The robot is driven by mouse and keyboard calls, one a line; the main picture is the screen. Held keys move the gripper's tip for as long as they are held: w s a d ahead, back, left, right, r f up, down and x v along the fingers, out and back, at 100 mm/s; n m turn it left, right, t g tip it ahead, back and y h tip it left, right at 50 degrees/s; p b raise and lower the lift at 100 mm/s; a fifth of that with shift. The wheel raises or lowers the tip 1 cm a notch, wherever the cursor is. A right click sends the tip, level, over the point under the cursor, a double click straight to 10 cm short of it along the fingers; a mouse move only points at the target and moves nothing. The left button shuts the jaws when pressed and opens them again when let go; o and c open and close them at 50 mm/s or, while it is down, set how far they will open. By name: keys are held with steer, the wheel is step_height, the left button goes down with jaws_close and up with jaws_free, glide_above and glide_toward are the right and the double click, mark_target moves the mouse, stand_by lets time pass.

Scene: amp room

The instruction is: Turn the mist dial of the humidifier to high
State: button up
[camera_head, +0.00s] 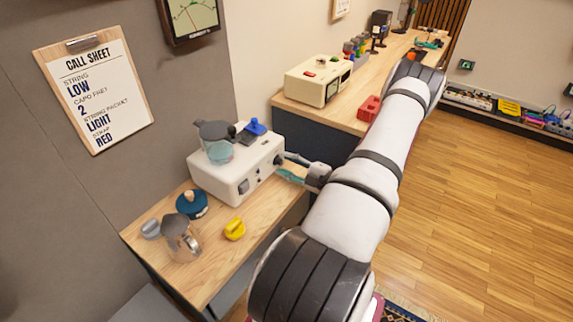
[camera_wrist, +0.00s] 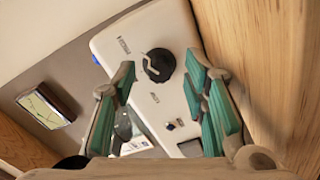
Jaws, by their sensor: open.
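The humidifier (camera_head: 225,178) is a white box with a clear tank and dark lid on top, at the wall end of the small wooden table. Its mist dial (camera_wrist: 158,65) is a round black knob on the front panel, with a light mark on its lower left. My gripper (camera_head: 285,167) is at that panel. In the wrist view my gripper (camera_wrist: 162,75) is open, with green-padded fingers on either side of the dial's line. The dial lies just beyond the fingertips, and I see no contact. The panel's small lettering is too blurred to read surely.
A longer counter (camera_head: 345,118) behind holds a cream device (camera_head: 318,78) and a red block (camera_head: 369,108). Wooden floor is clear at right.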

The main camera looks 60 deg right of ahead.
steer(key=s+a, duration=0.1)
steer(key=s, duration=1)
steer(key=shift+s, duration=0.3)
steer(key=shift+w+r, duration=0.1)
steer(key=shift+r, duration=0.1)
steer(key=w+a+r+n+g+y, duration=0.6)
steer(key=w+a+r+n, duration=0.3)
steer(key=a+n, duration=0.4)
steer(key=w+a+r+n+g+y, duration=0.6)
steer(key=a+r+n, duration=0.5)
steer(key=n, duration=0.4)
steer(key=s+a+r+n+h, duration=0.2)
steer(key=a+n, duration=0.4)
steer(key=n, duration=0.4)
steer(key=s+a+r+n+h, duration=0.3)
steer(key=a+r+n, duration=0.3)
steer(key=n, duration=0.5)
steer(key=s+a+r+n+h, duration=0.3)
steer(key=a+r+n+h, duration=0.2)
steer(key=n, duration=0.6)
steer(key=shift+s+a+r+g, duration=0.25)
steer(key=shift+a+g, duration=0.15)
steer(key=shift+a, duration=0.1)
